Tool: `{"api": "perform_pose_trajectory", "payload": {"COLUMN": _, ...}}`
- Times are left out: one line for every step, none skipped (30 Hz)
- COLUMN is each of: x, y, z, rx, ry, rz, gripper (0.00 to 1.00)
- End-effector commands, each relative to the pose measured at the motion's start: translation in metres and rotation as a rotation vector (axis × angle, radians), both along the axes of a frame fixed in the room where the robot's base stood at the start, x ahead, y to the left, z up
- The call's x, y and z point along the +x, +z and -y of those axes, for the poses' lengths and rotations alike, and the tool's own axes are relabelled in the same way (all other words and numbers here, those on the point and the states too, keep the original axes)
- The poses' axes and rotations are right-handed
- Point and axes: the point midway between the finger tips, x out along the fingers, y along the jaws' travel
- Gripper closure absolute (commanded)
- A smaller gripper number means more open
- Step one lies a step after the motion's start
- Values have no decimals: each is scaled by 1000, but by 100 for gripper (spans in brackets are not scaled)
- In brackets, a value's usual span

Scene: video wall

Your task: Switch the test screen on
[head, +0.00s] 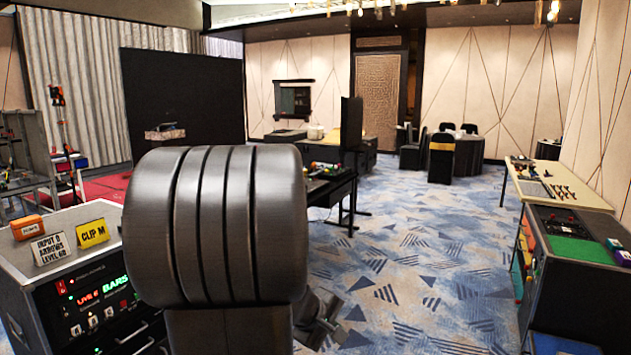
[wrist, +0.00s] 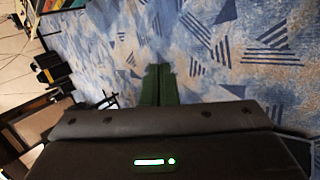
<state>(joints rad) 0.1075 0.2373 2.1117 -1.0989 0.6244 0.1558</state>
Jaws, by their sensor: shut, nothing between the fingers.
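A large flat black panel (head: 185,95) stands at the back left, in front of a grey curtain. It is dark; I cannot tell whether it is the test screen. A smaller dark screen-like unit (head: 294,98) hangs on the far wall, and an upright black panel (head: 351,123) stands at the middle desk. My gripper (wrist: 157,85) shows in the wrist view as two green fingers, shut and empty, over the patterned carpet and touching nothing. My dark arm hides the middle of the head view, and I cannot make out the gripper there.
A control rack (head: 95,300) at the left shows red and green lit lettering. A white card (head: 50,249), a yellow card (head: 93,233) and an orange box (head: 27,228) sit on it. A console with a green pad (head: 570,251) stands right. Blue carpet (head: 420,270) is clear between.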

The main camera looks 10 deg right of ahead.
Motion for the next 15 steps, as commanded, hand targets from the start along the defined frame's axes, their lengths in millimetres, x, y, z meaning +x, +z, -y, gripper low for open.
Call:
{"api": "perform_pose_trajectory", "payload": {"x": 21, "y": 9, "z": 0, "rx": -47, "ry": 62, "rz": -16, "gripper": 100}}
{"api": "perform_pose_trajectory", "payload": {"x": 33, "y": 11, "z": 0, "rx": -75, "ry": 100, "rz": -23, "gripper": 100}}
{"api": "perform_pose_trajectory", "payload": {"x": 47, "y": 13, "z": -2, "rx": -109, "ry": 150, "rz": -32, "gripper": 100}}
{"api": "perform_pose_trajectory", "payload": {"x": 57, "y": 14, "z": -3, "rx": -132, "ry": 183, "rz": -37, "gripper": 100}}
{"api": "perform_pose_trajectory", "payload": {"x": 67, "y": 14, "z": -5, "rx": -153, "ry": 215, "rz": -43, "gripper": 100}}
{"api": "perform_pose_trajectory", "payload": {"x": 77, "y": 14, "z": -7, "rx": -177, "ry": 255, "rz": -50, "gripper": 100}}
{"api": "perform_pose_trajectory", "payload": {"x": 84, "y": 14, "z": -9, "rx": -194, "ry": 282, "rz": -55, "gripper": 100}}
{"api": "perform_pose_trajectory", "payload": {"x": 91, "y": 14, "z": -11, "rx": -207, "ry": 306, "rz": -60, "gripper": 100}}
{"api": "perform_pose_trajectory", "payload": {"x": 98, "y": 13, "z": -13, "rx": -224, "ry": 333, "rz": -65, "gripper": 100}}
{"api": "perform_pose_trajectory", "payload": {"x": 102, "y": 13, "z": -14, "rx": -234, "ry": 349, "rz": -68, "gripper": 100}}
{"api": "perform_pose_trajectory", "payload": {"x": 105, "y": 12, "z": -15, "rx": -241, "ry": 363, "rz": -71, "gripper": 100}}
{"api": "perform_pose_trajectory", "payload": {"x": 109, "y": 12, "z": -16, "rx": -249, "ry": 378, "rz": -73, "gripper": 100}}
{"api": "perform_pose_trajectory", "payload": {"x": 111, "y": 11, "z": -17, "rx": -253, "ry": 387, "rz": -74, "gripper": 100}}
{"api": "perform_pose_trajectory", "payload": {"x": 112, "y": 11, "z": -18, "rx": -257, "ry": 393, "rz": -75, "gripper": 100}}
{"api": "perform_pose_trajectory", "payload": {"x": 113, "y": 10, "z": -18, "rx": -260, "ry": 398, "rz": -76, "gripper": 100}}
